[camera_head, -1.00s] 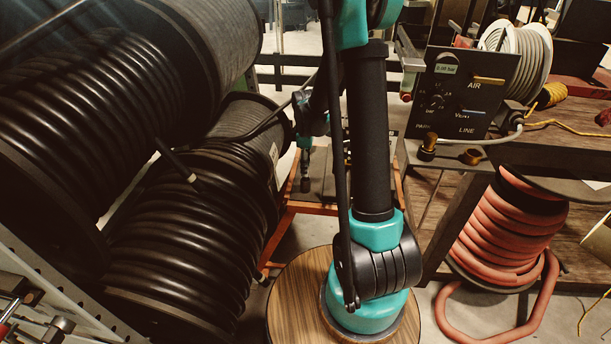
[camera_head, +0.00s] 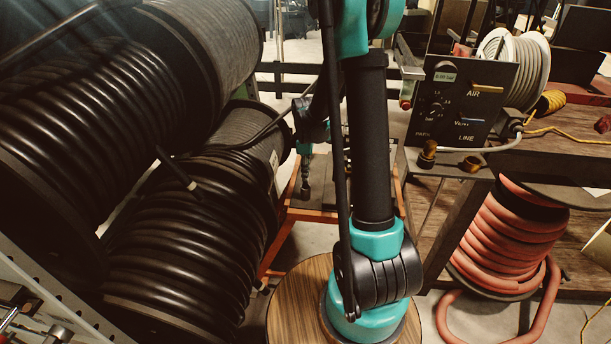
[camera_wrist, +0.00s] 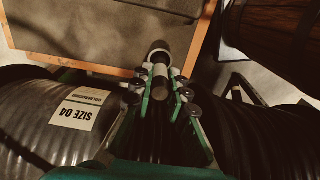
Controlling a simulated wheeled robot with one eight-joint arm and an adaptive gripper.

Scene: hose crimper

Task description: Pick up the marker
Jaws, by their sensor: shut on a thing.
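In the wrist view my gripper (camera_wrist: 160,78) is shut on a short cylinder, which I take to be the marker (camera_wrist: 160,58). It has a dark end, a pale band and a greyish body, held between the two green fingers with black joints. Its lower part is partly hidden by the fingers. In the head view the end of my arm hangs behind the arm column, small and dark, and the marker cannot be made out there.
Large black hose reels (camera_head: 180,230) fill the left. An orange-framed table (camera_wrist: 100,30) lies beyond the fingers. A black control panel (camera_head: 462,100) and a red hose coil (camera_head: 510,240) stand at right. A reel labelled "SIZE 04" (camera_wrist: 45,115) is close by.

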